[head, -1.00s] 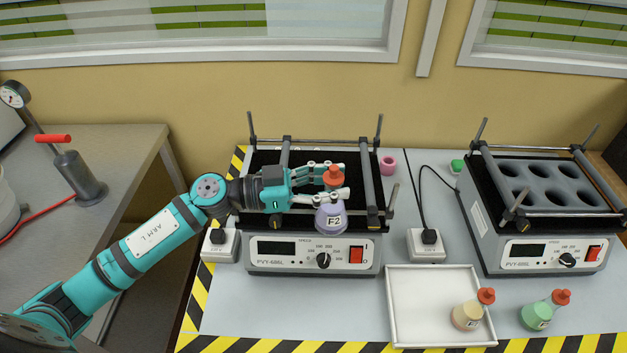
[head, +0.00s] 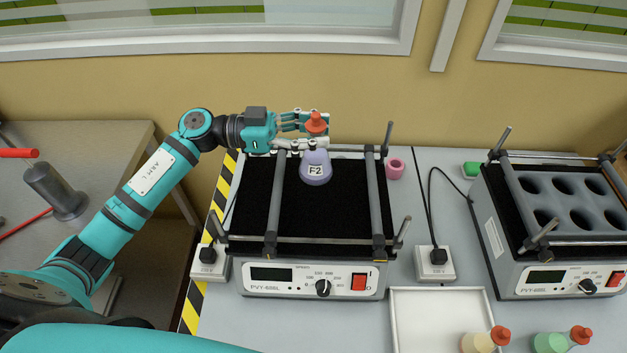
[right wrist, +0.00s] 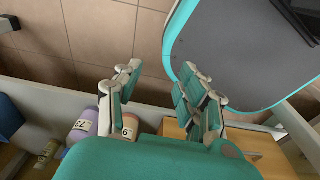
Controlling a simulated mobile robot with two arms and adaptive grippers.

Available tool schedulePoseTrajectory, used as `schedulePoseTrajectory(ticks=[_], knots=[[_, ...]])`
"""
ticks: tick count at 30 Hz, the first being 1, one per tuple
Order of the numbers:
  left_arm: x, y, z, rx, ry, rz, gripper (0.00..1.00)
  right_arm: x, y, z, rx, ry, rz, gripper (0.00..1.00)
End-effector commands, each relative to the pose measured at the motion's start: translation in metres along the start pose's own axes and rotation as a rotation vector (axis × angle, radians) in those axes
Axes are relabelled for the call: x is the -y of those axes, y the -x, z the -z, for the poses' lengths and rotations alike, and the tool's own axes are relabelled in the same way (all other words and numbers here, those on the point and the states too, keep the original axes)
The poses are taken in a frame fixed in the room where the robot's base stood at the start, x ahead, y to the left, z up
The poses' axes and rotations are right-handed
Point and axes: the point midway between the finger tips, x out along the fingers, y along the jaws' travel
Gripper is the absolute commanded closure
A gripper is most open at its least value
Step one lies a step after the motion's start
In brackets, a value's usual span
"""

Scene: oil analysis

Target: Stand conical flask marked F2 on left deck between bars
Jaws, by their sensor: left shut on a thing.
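The conical flask marked F2 (head: 315,172) is lilac with an orange stopper (head: 316,123). My left gripper (head: 318,128) is shut on it at the neck, below the stopper, and holds it upright. The left deck (head: 330,215) is a black mat on the left shaker. In the head view the flask shows over the rear part of this deck, between the left bar (head: 274,205) and the right bar (head: 375,205). I cannot tell whether its base touches the mat. My right gripper (right wrist: 160,70) is open and empty in the right wrist view.
The right shaker (head: 570,215) carries a grey block with several holes. A white tray (head: 440,291) holds a yellow flask (head: 477,343); a green flask (head: 549,343) stands to its right. The deck's front is clear.

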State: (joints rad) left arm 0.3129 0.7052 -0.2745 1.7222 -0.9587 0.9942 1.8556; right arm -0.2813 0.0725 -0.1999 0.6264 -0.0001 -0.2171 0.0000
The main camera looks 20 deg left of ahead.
Motion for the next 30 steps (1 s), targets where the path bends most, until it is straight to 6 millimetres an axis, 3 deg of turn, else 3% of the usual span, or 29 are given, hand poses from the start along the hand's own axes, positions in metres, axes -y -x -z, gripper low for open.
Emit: schedulePoseTrajectory(ticks=[6,9,19,30], knots=[[0.0,0.0,-0.04,-0.003,0.007,0.002,1.0,-0.002,0.006,-0.03,0.045,0.003,-0.002,0.6],[0.0,0.0,-0.051,-0.002,0.004,0.002,1.0,-0.003,0.007,-0.035,0.054,0.004,-0.003,0.6],[0.0,0.0,-0.09,-0.002,0.003,0.002,1.0,-0.006,0.009,-0.017,0.025,0.005,-0.007,0.6],[0.0,0.0,-0.095,0.0,0.001,0.001,1.0,-0.004,0.007,-0.015,0.021,0.003,-0.004,0.6]])
